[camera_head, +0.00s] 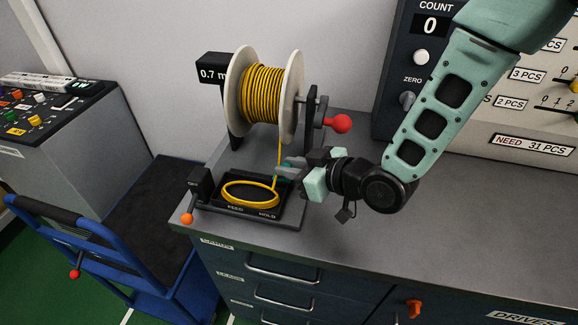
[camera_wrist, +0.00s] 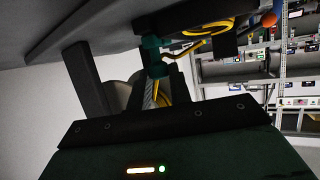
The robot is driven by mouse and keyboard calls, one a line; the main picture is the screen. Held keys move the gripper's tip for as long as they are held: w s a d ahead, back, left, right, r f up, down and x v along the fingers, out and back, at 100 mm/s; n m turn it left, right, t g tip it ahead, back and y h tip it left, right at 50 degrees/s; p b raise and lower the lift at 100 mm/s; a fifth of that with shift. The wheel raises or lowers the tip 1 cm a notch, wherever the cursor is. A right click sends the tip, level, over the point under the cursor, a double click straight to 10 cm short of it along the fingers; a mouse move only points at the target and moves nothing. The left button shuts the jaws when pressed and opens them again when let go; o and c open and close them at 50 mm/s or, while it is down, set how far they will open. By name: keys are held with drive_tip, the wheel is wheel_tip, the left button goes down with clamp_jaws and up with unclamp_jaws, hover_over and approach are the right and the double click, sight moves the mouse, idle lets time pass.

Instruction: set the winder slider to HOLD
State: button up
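The winder (camera_head: 300,205) stands on the bench, with a spool of yellow wire (camera_head: 262,93) above a dark tray that holds a yellow wire coil (camera_head: 248,194). The labels FEED and HOLD are on the tray's front edge, HOLD to the right. My gripper (camera_head: 286,170) reaches in from the right, by the tray's back right corner. A small teal part (camera_head: 287,173), perhaps the slider's knob, shows at its fingertips. A teal-green piece (camera_wrist: 153,57) also shows ahead in the wrist view.
A red-knobbed crank (camera_head: 341,124) sticks out just above my gripper. An orange-tipped lever (camera_head: 187,218) is at the winder's front left. A count panel (camera_head: 425,60) stands behind my arm. The bench top (camera_head: 470,220) is clear on the right. A blue cart (camera_head: 150,240) stands at left.

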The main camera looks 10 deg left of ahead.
drive_tip(key=o, duration=0.4)
drive_tip(key=shift+d, duration=0.25)
drive_tip(key=p+v, duration=1.6)
drive_tip(key=v, duration=0.1)
drive_tip(key=shift+s+d+r+p, duration=0.1)
drive_tip(key=shift+s+r+p, duration=0.1)
drive_tip(key=shift+p, duration=0.2)
